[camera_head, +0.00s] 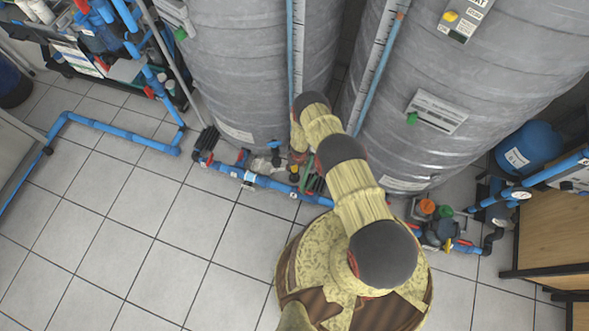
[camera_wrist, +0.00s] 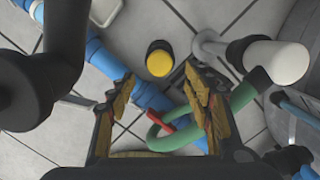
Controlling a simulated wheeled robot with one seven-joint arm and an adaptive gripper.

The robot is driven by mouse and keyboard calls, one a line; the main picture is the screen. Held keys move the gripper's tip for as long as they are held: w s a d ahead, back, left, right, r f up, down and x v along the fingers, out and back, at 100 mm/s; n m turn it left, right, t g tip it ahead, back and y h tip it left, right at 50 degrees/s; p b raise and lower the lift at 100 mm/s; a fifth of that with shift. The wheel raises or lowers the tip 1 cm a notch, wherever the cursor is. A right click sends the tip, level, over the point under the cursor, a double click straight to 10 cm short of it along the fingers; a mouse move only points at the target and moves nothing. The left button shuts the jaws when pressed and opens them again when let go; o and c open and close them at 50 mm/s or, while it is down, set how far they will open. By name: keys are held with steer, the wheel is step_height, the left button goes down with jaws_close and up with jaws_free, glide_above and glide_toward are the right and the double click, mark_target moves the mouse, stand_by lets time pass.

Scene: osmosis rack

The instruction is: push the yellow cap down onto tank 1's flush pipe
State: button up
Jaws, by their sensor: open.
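The yellow cap (camera_wrist: 159,62) shows from above in the wrist view, with a black round collar around its lower edge. The pipe under it is hidden, and I cannot tell how far the cap is seated. My gripper (camera_wrist: 155,90) is open and empty, with its two worn yellow-and-black fingers well apart. The cap appears just beyond the fingertips, between their lines; I see no contact. In the head view my arm reaches down to the foot of the tanks and hides most of the gripper there.
A blue pipe (camera_wrist: 108,61) and a green hose (camera_wrist: 180,138) with a red handle (camera_wrist: 166,130) lie near the fingers. A white-capped pipe (camera_wrist: 284,62) stands at right. Two large grey tanks (camera_head: 240,60) (camera_head: 480,85) rise behind.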

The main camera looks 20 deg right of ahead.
mark_target(295, 168)
steer(key=shift+w+a+f+b, duration=0.1)
steer(key=shift+w+f+b, duration=0.15)
steer(key=shift+f+b, duration=0.85)
steer(key=shift+w+f+b, duration=0.25)
steer(key=shift+f+b, duration=0.35)
steer(key=shift+b, duration=1)
steer(key=shift+w+f+b, duration=0.1)
steer(key=shift+f+b, duration=0.8)
steer(key=shift+b, duration=0.2)
steer(key=shift+c, duration=1.3)
steer(key=c, duration=0.7)
